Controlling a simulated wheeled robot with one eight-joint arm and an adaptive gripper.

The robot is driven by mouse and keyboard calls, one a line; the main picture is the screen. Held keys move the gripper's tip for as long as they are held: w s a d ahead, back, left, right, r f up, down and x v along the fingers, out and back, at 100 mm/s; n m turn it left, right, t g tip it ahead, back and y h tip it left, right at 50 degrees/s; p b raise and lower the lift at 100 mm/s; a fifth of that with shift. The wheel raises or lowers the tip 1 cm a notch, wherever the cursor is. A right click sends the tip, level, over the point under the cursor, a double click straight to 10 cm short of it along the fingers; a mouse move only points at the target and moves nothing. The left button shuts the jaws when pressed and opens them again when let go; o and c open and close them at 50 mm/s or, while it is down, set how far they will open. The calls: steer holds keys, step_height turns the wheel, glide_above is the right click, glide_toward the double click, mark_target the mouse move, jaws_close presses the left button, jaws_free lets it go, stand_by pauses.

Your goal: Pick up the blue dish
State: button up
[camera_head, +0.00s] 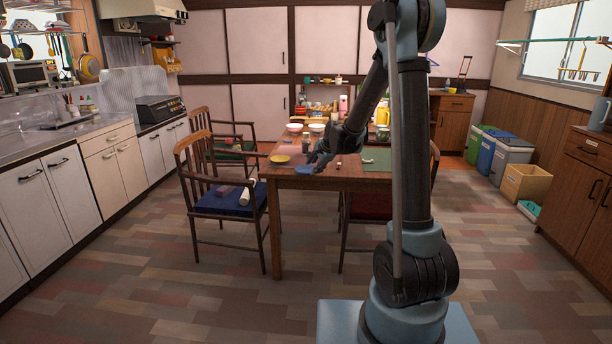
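The blue dish (304,170) is small in view and lies at the near left edge of the wooden dining table (290,182). My gripper (317,161) is over the table's near end, pointing down, just above and right of the blue dish in the picture. Its fingers are dark and small, and part of the dish may be hidden behind them. I cannot tell whether the fingers touch the dish or whether they are open or shut.
A yellow dish (280,159) lies left of the blue dish. A green mat (377,159) lies to the right. Bowls and a yellow pot (383,134) stand farther back. A chair with a blue seat (228,200) stands at the table's left. The floor in front is clear.

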mark_target(306, 171)
steer(key=shift+x, duration=3.25)
steer(key=shift+w+d, duration=0.2)
jaws_close()
